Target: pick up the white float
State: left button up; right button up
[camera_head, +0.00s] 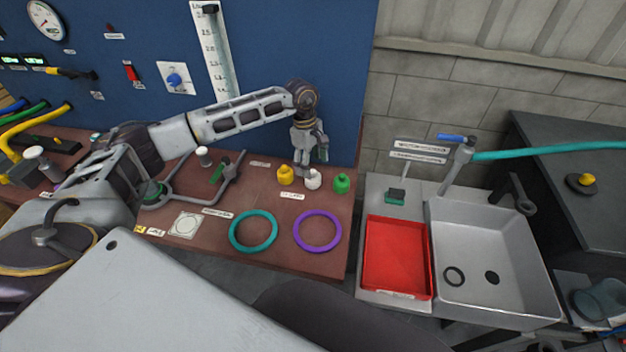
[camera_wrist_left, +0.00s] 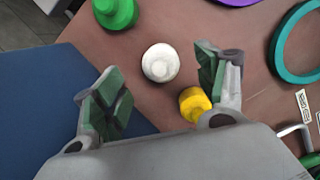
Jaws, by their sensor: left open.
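The white float (camera_head: 313,180) stands on the brown bench between a yellow float (camera_head: 285,175) and a green float (camera_head: 341,184). In the left wrist view the white float (camera_wrist_left: 160,63) lies ahead of and between my open fingers. My left gripper (camera_head: 309,160) is open and empty, reaching down just above and behind the white float. Its padded fingers (camera_wrist_left: 155,88) show in the wrist view. The yellow float (camera_wrist_left: 194,103) is close by the right finger there, and the green float (camera_wrist_left: 116,12) is at the top left. My right gripper is not in view.
A teal ring (camera_head: 253,248) and a purple ring (camera_head: 340,236) lie on the bench in front of the floats. A blue panel (camera_head: 290,50) rises behind. A red tray (camera_head: 366,258) and a sink (camera_head: 500,245) are to the right.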

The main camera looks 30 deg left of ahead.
aim_at(312, 170)
jog(key=shift+a, duration=0.15)
pick_arm(q)
jog(key=shift+f, duration=0.5)
notch_tip(312, 170, down, 4)
jog(key=shift+d+r+p, duration=0.1)
jog(key=shift+r+p, duration=0.15)
jog(key=shift+p, duration=0.05)
jog(key=shift+f, duration=0.35)
jog(key=shift+d, duration=0.1)
pick_arm(e)
jog(key=shift+s+a+r, duration=0.15)
jog(key=shift+a+r, duration=0.1)
jog(key=shift+a, duration=0.5)
jog(key=shift+d, duration=0.2)
pick_arm(q)
jog(key=c, duration=1.1)
pick_arm(e)
jog(key=shift+a, duration=0.15)
